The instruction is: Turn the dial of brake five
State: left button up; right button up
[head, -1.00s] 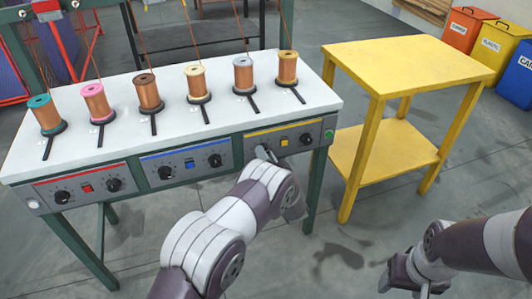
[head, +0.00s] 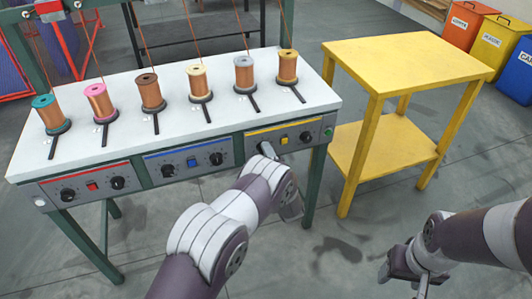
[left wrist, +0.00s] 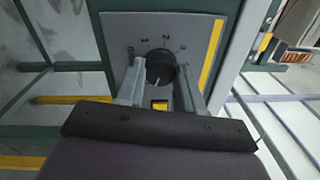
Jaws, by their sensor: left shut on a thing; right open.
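The dial of brake five (left wrist: 160,68) is a round black knob with a pale pointer line, on a grey plate with a printed scale. The pointer line points downward in the left wrist view. It is the left dial on the yellow-striped panel (head: 255,138); in the head view my gripper hides it. My left gripper (head: 266,150) is shut on this dial, with one finger on each side of it, as the left wrist view (left wrist: 160,88) shows. My right gripper (head: 402,282) is open and empty, low at the right, away from the bench.
A yellow button (left wrist: 160,105) sits close beside the dial, between the fingers. Another black dial (head: 305,138) is to its right. Several copper spools stand on the white benchtop (head: 120,160). A yellow table (head: 410,65) stands right of the bench. The floor between is clear.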

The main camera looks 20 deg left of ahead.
pick_arm(q)
jog(key=shift+m, duration=0.9)
jog(key=o, duration=1)
jog(key=shift+o, duration=0.2)
jog(key=shift+s, duration=0.1)
jog(key=p+v, duration=0.2)
jog(key=v, duration=1)
jog(key=shift+s, duration=0.3)
jog(key=shift+d, duration=0.1)
